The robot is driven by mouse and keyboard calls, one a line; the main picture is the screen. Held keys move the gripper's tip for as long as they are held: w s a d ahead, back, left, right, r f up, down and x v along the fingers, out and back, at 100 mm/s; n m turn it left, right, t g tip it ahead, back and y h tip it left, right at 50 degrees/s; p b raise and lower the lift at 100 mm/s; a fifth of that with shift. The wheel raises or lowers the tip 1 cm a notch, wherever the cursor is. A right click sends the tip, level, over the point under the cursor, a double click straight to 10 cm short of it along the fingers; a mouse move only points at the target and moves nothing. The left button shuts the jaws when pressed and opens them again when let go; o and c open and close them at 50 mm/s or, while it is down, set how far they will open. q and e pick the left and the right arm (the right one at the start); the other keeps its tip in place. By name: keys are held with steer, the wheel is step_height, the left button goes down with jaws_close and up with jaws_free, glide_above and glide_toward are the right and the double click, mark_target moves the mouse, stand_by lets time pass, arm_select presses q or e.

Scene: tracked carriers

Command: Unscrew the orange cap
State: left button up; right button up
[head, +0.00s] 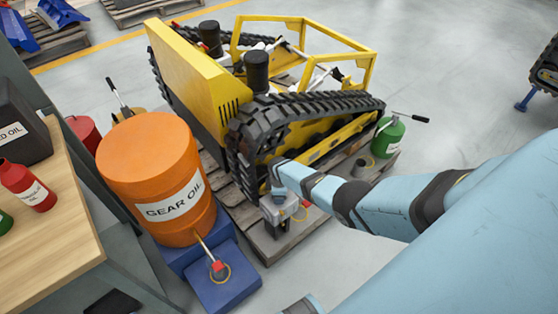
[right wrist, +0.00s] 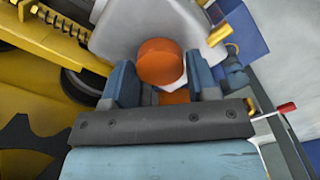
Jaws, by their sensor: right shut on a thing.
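The orange cap (right wrist: 161,60) shows in the right wrist view, round and seen end-on, against a pale grey housing (right wrist: 118,28). A white faceted edge shows beside it, and a second orange patch (right wrist: 175,97) lies just below, between the fingers. My right gripper (right wrist: 161,82) has one blue finger on each side of the cap and is shut on it. In the head view my right gripper (head: 280,213) is low at the near end of the yellow tracked carrier (head: 200,85), beside its track. The cap is hidden there. My left gripper is not in view.
An orange gear oil drum (head: 150,160) stands on a blue base (head: 228,280) left of the gripper. A wooden worktop (head: 50,230) holds a red bottle (head: 28,186) at far left. A green can (head: 388,138) stands right of the carrier. Open floor lies beyond.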

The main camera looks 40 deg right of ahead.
steer(key=shift+r+n, duration=0.1)
steer(key=shift+n, duration=0.4)
steer(key=shift+r, duration=0.15)
steer(key=shift+r+p, duration=1.3)
steer(key=shift+p, duration=0.05)
step_height(320, 180, up, 4)
steer(key=p, duration=0.3)
steer(key=shift+f, duration=0.2)
steer(key=shift+f, duration=0.1)
